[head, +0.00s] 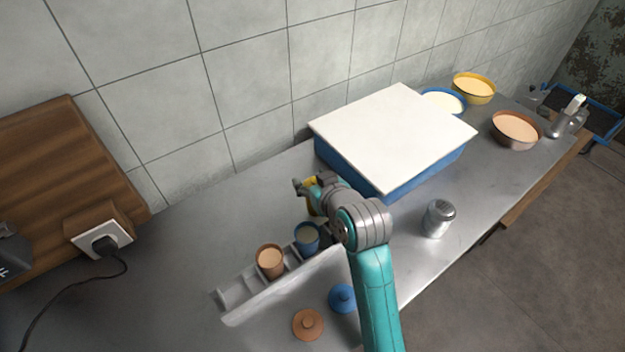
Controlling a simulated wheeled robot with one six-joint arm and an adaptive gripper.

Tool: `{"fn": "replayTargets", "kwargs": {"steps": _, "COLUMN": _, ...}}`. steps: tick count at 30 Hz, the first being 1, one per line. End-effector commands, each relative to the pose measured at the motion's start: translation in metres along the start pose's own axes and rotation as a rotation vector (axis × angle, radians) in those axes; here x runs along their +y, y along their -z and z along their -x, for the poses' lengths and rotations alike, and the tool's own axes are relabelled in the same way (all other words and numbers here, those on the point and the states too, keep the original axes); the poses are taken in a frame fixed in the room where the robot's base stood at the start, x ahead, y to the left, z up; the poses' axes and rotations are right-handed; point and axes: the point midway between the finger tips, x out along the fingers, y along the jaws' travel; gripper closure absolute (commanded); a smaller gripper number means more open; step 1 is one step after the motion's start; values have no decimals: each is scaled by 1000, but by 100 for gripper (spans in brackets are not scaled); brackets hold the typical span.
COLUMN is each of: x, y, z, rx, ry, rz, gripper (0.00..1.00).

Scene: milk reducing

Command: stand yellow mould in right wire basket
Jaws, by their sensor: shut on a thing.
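My gripper (306,188) is at the middle of the counter, in front of the blue box. It is shut on the yellow mould (312,206), of which only a small part shows beside the fingers. The rest of the mould is hidden by my gripper and arm. I cannot tell whether the mould touches the counter or the rack. A brown mould (270,261) and a blue mould (307,238) stand upright in a grey slotted rack (235,296) to the lower left.
A blue box with a white lid (395,135) stands behind my gripper. Bowls (516,129) and a blue-edged frame (592,118) are far right.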

Motion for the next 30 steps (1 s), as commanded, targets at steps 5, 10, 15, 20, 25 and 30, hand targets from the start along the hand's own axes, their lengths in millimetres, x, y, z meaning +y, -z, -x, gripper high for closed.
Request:
{"fn": "replayTargets", "kwargs": {"steps": 5, "x": 0, "y": -2, "z": -1, "rx": 2, "ry": 0, "rz": 0, "gripper": 80}}
{"fn": "replayTargets", "kwargs": {"steps": 10, "x": 0, "y": -2, "z": -1, "rx": 1, "ry": 0, "rz": 0, "gripper": 80}}
{"fn": "replayTargets", "kwargs": {"steps": 15, "x": 0, "y": -4, "z": -2, "rx": 1, "ry": 0, "rz": 0, "gripper": 16}}
{"fn": "replayTargets", "kwargs": {"steps": 20, "x": 0, "y": -4, "z": -2, "rx": 1, "ry": 0, "rz": 0, "gripper": 16}}
{"fn": "replayTargets", "kwargs": {"steps": 25, "x": 0, "y": -3, "z": -2, "rx": 1, "ry": 0, "rz": 0, "gripper": 16}}
{"fn": "replayTargets", "kwargs": {"steps": 30, "x": 0, "y": -1, "z": 10, "rx": 3, "ry": -1, "rz": 0, "gripper": 16}}
